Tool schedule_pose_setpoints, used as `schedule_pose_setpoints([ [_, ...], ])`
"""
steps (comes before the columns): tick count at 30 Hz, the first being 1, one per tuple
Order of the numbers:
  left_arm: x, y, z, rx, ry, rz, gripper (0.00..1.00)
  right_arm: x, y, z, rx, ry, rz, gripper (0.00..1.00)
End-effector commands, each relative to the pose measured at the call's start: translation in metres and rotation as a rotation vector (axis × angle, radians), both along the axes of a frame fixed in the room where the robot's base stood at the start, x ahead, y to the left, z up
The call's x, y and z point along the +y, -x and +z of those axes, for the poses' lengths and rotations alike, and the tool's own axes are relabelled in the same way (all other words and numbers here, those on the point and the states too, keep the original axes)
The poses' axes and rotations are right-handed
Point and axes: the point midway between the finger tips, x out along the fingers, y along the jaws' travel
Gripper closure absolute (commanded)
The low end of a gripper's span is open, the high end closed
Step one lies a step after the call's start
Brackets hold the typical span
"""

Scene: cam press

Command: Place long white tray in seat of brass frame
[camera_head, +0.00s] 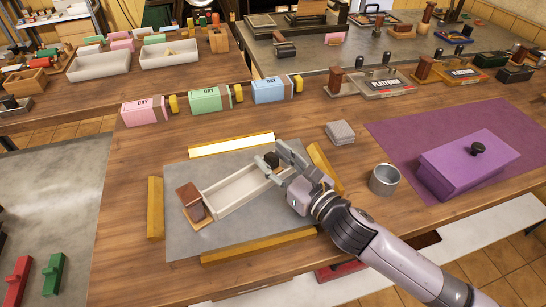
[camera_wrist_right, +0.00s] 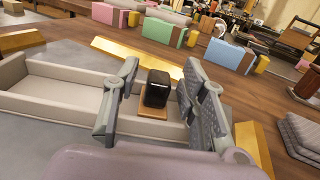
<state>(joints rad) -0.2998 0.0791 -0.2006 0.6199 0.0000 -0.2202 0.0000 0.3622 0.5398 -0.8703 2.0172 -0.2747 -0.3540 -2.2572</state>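The long white tray (camera_head: 238,192) lies at a slant on the grey plate (camera_head: 200,242), among brass bars at the back (camera_head: 232,145), left (camera_head: 155,207), front (camera_head: 258,247) and right (camera_head: 325,168). A brown wooden block (camera_head: 190,201) is at the tray's left end. A black knob (camera_wrist_right: 157,88) on a small wooden base is at its right end. My right gripper (camera_head: 275,157) is over this right end. In the right wrist view its two fingers stand apart on either side of the knob, with gaps visible. My left gripper is not in view.
A grey cup (camera_head: 384,180), a stack of grey pads (camera_head: 340,132) and a purple lidded box (camera_head: 468,165) on a purple mat (camera_head: 395,140) stand to the right. Pink (camera_head: 145,110), green (camera_head: 210,98) and blue (camera_head: 272,89) DAY blocks line the back.

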Motion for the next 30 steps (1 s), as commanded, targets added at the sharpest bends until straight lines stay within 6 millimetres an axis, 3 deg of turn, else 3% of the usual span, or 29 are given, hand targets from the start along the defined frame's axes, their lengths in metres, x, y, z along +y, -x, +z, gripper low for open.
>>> schedule_pose_setpoints([
  [8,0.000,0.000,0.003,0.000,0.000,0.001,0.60,-0.037,0.044,-0.002,0.004,0.005,0.001,0.61],
  [15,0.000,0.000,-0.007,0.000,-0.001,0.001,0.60,-0.065,0.076,-0.004,0.003,0.003,0.000,0.61],
  [21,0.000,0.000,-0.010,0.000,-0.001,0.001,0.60,-0.074,0.087,-0.001,0.002,0.001,0.001,0.61],
  [30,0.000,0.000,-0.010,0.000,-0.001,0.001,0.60,-0.075,0.087,0.000,0.001,0.001,0.001,0.61],
])
